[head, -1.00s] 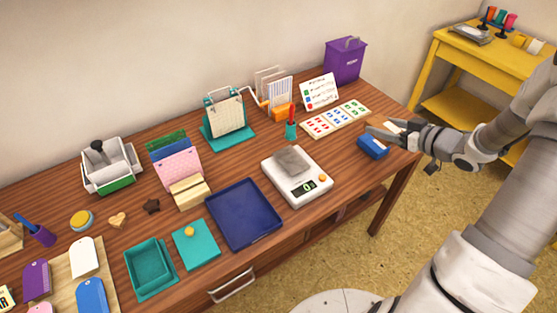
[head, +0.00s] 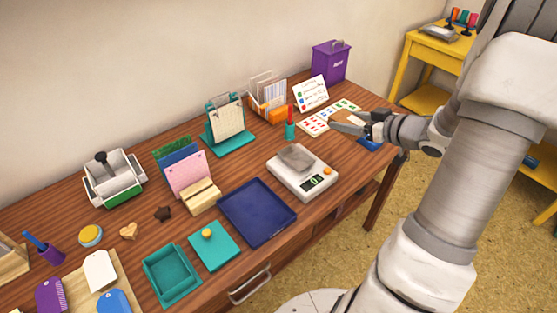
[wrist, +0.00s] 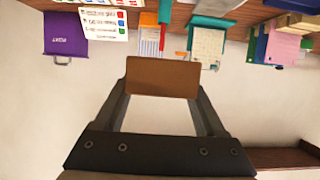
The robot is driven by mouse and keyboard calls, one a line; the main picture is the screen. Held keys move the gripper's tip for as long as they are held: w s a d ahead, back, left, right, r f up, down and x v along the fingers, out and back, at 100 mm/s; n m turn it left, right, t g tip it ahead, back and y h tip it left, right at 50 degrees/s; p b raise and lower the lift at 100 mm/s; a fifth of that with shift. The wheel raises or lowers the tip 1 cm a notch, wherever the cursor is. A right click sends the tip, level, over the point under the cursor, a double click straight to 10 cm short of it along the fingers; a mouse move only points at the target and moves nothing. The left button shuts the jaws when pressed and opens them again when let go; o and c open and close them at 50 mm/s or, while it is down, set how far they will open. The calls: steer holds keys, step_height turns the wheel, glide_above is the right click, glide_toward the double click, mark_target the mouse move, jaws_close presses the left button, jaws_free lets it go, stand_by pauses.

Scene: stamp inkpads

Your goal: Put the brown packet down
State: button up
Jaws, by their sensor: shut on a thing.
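The brown packet (wrist: 163,78) is between the two fingertips of my gripper (wrist: 163,92) in the wrist view, seen as a flat brown rectangle. In the head view my gripper (head: 350,127) is shut over the right end of the table, and a brown patch of the packet (head: 347,117) shows just behind the fingers. The packet is held above the table; its exact height is hard to tell. A blue inkpad (head: 368,145) lies below and to the right of the fingers, partly hidden by the arm.
A stamp sheet (head: 315,126) lies beside my gripper, with a card stand (head: 311,94) and purple box (head: 330,63) behind. The blue tray (head: 258,211) is empty. Bare wood shows between scale and inkpad.

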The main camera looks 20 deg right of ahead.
steer(key=shift+s+a+r, duration=0.15)
steer(key=shift+a+r, duration=0.05)
steer(key=shift+a, duration=0.25)
steer(key=shift+a+f, duration=0.15)
steer(key=shift+a, duration=0.1)
steer(key=b, duration=0.5)
glide_above(295, 156)
step_height(295, 156, down, 7)
steer(key=shift+s+r, duration=0.1)
steer(key=shift+r, duration=0.05)
steer(key=shift+f+b, duration=0.9)
steer(key=shift+f, duration=1.1)
